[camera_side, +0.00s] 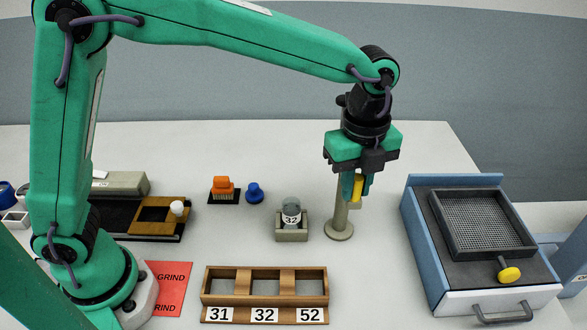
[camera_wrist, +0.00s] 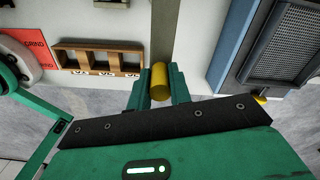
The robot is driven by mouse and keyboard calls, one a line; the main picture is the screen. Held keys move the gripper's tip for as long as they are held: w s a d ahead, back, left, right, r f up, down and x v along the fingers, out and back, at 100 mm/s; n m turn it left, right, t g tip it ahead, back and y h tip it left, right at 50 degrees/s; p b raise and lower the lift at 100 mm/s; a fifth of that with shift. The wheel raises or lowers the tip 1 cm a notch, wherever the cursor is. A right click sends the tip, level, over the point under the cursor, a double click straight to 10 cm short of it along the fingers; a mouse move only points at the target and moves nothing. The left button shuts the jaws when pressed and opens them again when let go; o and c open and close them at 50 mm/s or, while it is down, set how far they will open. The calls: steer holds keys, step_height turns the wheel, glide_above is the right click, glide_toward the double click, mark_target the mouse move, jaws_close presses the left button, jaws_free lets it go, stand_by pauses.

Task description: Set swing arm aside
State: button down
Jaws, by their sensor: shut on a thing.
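My gripper (camera_side: 357,193) points down and is shut on a yellow knob (camera_side: 357,187). In the wrist view the knob (camera_wrist: 160,82) sits between the two fingers (camera_wrist: 158,95). A beige-grey bar (camera_wrist: 165,28), which looks like the swing arm, runs from the knob to the top of that view. In the side view a beige post (camera_side: 341,218) with a round base stands on the table just below and left of my gripper. Its upper part, and most of the bar, is hidden behind my gripper.
A grey holder (camera_side: 291,236) with a round piece marked 32 stands left of the post. A wooden rack (camera_side: 264,300) labelled 31, 32, 52 lies in front. A blue tray unit (camera_side: 409,215) with a mesh screen stands right.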

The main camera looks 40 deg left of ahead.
steer(key=shift+a+r, duration=0.1)
steer(key=shift+a, duration=0.05)
steer(key=c, duration=1.3)
jaws_free()
steer(key=shift+r, duration=3.9)
steer(key=shift+a, duration=0.1)
